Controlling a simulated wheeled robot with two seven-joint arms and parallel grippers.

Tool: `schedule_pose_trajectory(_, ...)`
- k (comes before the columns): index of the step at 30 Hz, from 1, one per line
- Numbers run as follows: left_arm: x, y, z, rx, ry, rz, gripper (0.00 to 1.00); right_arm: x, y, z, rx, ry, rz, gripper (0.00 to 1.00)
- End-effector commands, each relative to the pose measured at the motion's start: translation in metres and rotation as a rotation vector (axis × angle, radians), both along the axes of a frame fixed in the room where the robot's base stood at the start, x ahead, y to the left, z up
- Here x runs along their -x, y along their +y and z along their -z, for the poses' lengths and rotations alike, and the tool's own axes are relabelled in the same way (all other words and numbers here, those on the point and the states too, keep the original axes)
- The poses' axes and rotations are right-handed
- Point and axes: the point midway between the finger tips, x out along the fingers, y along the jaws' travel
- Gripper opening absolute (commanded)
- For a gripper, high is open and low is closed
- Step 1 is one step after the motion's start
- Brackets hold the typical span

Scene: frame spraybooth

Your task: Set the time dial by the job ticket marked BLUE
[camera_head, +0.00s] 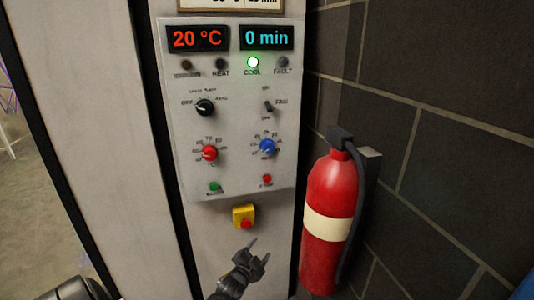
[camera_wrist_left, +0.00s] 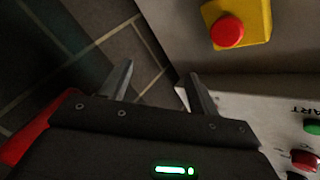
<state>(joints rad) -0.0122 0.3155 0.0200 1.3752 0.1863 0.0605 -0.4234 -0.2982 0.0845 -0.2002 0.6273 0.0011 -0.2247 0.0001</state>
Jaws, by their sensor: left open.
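The control panel (camera_head: 236,175) is on the pale cabinet front. The blue dial (camera_head: 267,147), under the blue "0 min" display (camera_head: 267,38), sits right of the red dial (camera_head: 210,153). A framed card (camera_head: 225,5) shows only its lower edge at the top; its text is cut off, and I see no mark BLUE. My left gripper (camera_head: 258,252) is open and empty, below the panel and the yellow box with the red button. In the left wrist view my open fingers (camera_wrist_left: 160,85) show with nothing between them. My right gripper is not in view.
A yellow box (camera_head: 243,215) with a red button juts out below the panel; it also shows in the left wrist view (camera_wrist_left: 255,12). A red fire extinguisher (camera_head: 330,215) hangs close at right. A black selector (camera_head: 205,107) and a fan switch (camera_head: 268,106) sit above the dials.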

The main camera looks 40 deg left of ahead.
Motion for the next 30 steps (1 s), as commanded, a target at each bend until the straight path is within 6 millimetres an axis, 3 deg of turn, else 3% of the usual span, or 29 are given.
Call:
schedule_pose_trajectory(1, -0.015, 0.009, -0.063, -0.058, -0.106, -0.001, 0.61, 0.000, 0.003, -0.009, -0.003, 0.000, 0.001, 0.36)
schedule_pose_trajectory(3, -0.026, 0.019, -0.130, -0.132, -0.230, -0.010, 0.61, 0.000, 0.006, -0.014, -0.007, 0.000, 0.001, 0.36)
schedule_pose_trajectory(6, -0.029, 0.026, -0.207, -0.217, -0.371, -0.026, 0.61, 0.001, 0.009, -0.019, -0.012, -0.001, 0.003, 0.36)
schedule_pose_trajectory(9, -0.026, 0.030, -0.257, -0.276, -0.466, -0.040, 0.61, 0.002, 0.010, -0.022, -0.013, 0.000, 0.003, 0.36)
schedule_pose_trajectory(13, -0.022, 0.031, -0.289, -0.313, -0.528, -0.051, 0.61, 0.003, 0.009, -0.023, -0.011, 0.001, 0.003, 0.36)
schedule_pose_trajectory(20, -0.025, 0.032, -0.298, -0.320, -0.538, -0.054, 0.61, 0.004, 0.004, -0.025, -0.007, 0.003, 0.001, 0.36)
schedule_pose_trajectory(30, -0.072, 0.045, -0.328, -0.318, -0.539, -0.054, 0.61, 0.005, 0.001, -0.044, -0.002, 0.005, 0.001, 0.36)
